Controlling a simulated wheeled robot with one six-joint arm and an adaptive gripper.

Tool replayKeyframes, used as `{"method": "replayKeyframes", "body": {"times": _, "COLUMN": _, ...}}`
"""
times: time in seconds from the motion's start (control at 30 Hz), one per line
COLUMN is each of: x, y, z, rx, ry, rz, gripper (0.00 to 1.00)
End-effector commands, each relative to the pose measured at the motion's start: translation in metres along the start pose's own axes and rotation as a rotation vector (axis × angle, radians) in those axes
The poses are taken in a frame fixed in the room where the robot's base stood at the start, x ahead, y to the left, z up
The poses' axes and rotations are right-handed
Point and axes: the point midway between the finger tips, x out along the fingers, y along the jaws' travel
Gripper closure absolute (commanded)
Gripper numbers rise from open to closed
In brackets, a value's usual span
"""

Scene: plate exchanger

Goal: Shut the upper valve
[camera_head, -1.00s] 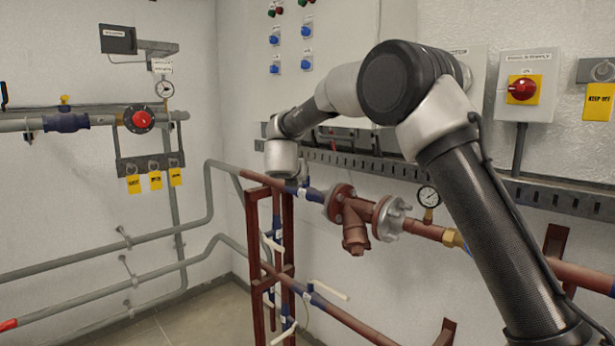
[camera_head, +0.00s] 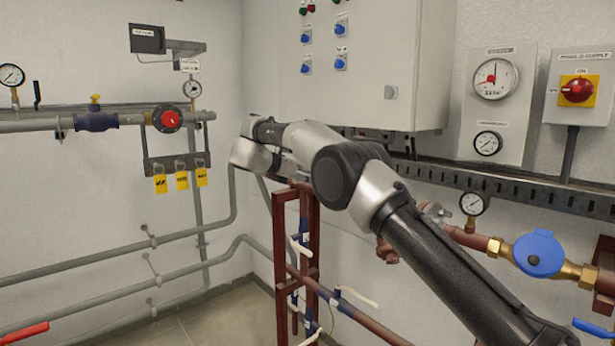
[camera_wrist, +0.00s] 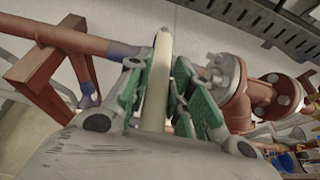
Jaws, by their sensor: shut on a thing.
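In the wrist view, a long cream lever (camera_wrist: 157,78) stands upright between the green-padded fingers of my gripper (camera_wrist: 158,88), which is shut on it. A blue valve body (camera_wrist: 124,50) on a brown pipe lies just left of the lever's far end. In the head view my arm's wrist is in front of the wall, left of the electrical cabinet, and hides the fingers, the lever and most of the upper pipe. The link between lever and valve body is not clear in the wrist view.
A brown frame (camera_head: 279,245) stands below my wrist, with white levers (camera_head: 300,248) on lower valves. The wrist view shows a flanged brown fitting (camera_wrist: 245,95) close to the right of my fingers. A grey cabinet (camera_head: 372,70) and a slotted rail (camera_head: 500,185) line the wall.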

Motion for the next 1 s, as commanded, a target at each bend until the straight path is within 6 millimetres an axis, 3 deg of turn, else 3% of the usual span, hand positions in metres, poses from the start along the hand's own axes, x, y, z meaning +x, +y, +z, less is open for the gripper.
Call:
{"method": "replayKeyframes", "body": {"times": 0.47, "x": -0.0019, "y": 0.0012, "z": 0.0019, "rx": 0.009, "ry": -0.001, "rz": -0.003, "gripper": 1.00}}
{"method": "replayKeyframes", "body": {"times": 0.5, "x": -0.0020, "y": 0.0013, "z": 0.0020, "rx": 0.009, "ry": -0.001, "rz": -0.002, "gripper": 0.73}}
{"method": "replayKeyframes", "body": {"times": 0.6, "x": -0.0019, "y": 0.0012, "z": 0.0017, "rx": 0.008, "ry": -0.001, "rz": -0.003, "gripper": 0.56}}
{"method": "replayKeyframes", "body": {"times": 1.0, "x": -0.0092, "y": 0.0009, "z": 0.0004, "rx": 0.006, "ry": 0.000, "rz": -0.005, "gripper": 0.56}}
